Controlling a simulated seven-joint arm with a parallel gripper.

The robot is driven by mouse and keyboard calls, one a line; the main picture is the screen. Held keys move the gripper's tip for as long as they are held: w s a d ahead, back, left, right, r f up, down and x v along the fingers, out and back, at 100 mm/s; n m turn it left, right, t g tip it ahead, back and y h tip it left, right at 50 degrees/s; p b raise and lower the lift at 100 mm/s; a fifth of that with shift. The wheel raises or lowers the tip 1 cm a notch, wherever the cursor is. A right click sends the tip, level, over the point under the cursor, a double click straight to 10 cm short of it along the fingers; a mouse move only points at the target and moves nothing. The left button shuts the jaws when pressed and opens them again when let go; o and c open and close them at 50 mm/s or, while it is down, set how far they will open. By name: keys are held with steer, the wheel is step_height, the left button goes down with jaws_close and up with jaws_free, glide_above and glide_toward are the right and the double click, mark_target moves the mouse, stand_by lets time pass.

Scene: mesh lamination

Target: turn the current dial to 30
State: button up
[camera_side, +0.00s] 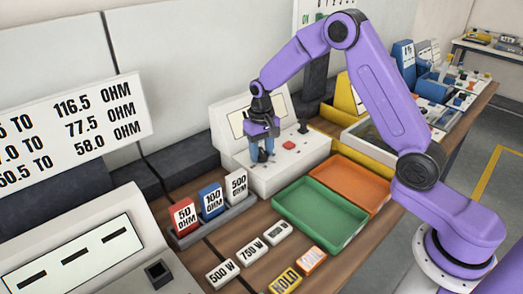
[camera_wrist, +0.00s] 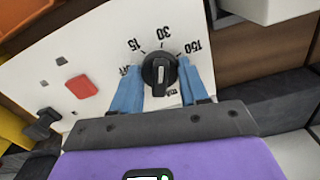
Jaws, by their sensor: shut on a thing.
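The current dial (camera_wrist: 159,73) is a round black knob with a white pointer line, on the white sloped panel of a box. Printed marks 15, 30 and 150 stand around its top edge in the wrist view. The pointer line stands nearly upright in that view, roughly in line with the 30; its exact setting is hard to tell. My gripper (camera_wrist: 162,80) has its two blue fingers on either side of the knob, shut on it. In the side view my gripper (camera_side: 262,153) reaches down to the white box (camera_side: 293,165) and hides the dial.
A red button (camera_wrist: 82,86) and small dark switches (camera_wrist: 42,124) share the panel. Green (camera_side: 320,217) and orange (camera_side: 349,186) trays lie in front of the box. Labelled blocks stand in a rack (camera_side: 213,225) to the left, with several loose labelled pieces nearby.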

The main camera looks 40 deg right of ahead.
mark_target(261, 152)
steer(key=o, duration=1.1)
steer(key=shift+c, duration=0.2)
step_height(261, 152, up, 18)
steer(key=shift+f, duration=0.25)
steer(key=s+a+f+n, duration=0.1)
steer(key=s+a+n, duration=0.25)
steer(key=s, duration=0.45)
steer(key=s+a+n, duration=0.3)
steer(key=s+a, duration=0.1)
steer(key=s, duration=0.4)
steer(key=s+d+f+n, duration=0.2)
steer(key=s+n, duration=0.2)
steer(key=s, duration=0.6)
steer(key=s+d+f+n, duration=0.3)
steer(key=s+n, duration=0.1)
steer(key=s, duration=0.7)
steer(key=shift+d+f, duration=0.2)
steer(key=shift+d, duration=0.15)
